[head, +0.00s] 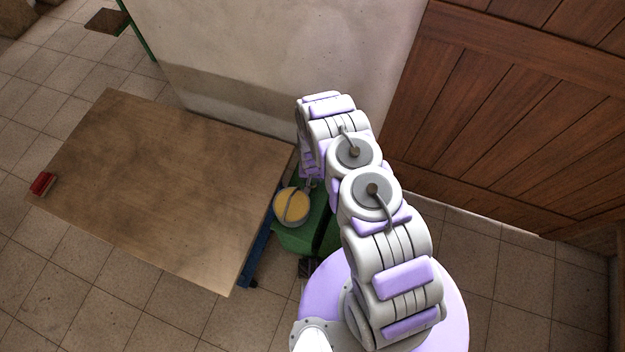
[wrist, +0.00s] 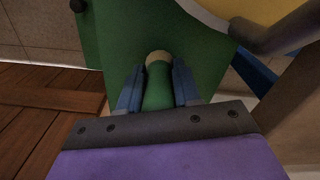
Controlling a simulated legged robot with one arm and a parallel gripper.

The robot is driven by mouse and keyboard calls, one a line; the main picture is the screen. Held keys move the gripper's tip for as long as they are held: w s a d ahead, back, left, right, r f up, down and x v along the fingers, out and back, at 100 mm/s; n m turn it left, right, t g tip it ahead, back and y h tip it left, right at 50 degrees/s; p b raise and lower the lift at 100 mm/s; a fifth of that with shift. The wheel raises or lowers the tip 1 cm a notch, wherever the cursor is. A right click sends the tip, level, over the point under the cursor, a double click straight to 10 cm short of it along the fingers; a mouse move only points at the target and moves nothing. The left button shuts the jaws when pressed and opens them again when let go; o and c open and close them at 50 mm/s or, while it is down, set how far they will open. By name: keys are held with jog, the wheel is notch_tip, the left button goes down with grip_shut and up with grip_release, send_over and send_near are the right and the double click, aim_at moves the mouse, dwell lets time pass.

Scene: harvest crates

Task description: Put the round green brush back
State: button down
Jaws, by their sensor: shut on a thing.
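The round green brush (wrist: 158,98) is between the two blue fingers of my gripper (wrist: 158,76) in the wrist view, and the fingers are closed on it. Its visible part is a green rounded body with a pale beige end pointing away from my wrist. Behind it is a flat green surface (wrist: 115,42); I cannot tell whether the brush touches it. In the head view my arm hides the brush and most of the gripper, over the green stand (head: 300,238) beside the table.
A round container with yellow contents (head: 292,206) is on the green stand, close to the gripper. A wooden table (head: 165,185) is at left, with a red block-like object (head: 42,183) at its far left edge. A pale wall (head: 285,60) and wooden door (head: 510,110) stand behind.

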jog(key=shift+f, duration=0.1)
jog(key=c, duration=0.8)
grip_release()
jog(key=shift+f, duration=0.15)
jog(key=r+p, duration=0.2)
jog(key=r, duration=0.6)
jog(key=r+p, duration=0.2)
jog(key=r, duration=0.7)
jog(key=shift+w+r+p, duration=0.2)
jog(key=shift+r+p, duration=0.05)
jog(key=shift+p, duration=0.05)
jog(key=shift+r, duration=0.1)
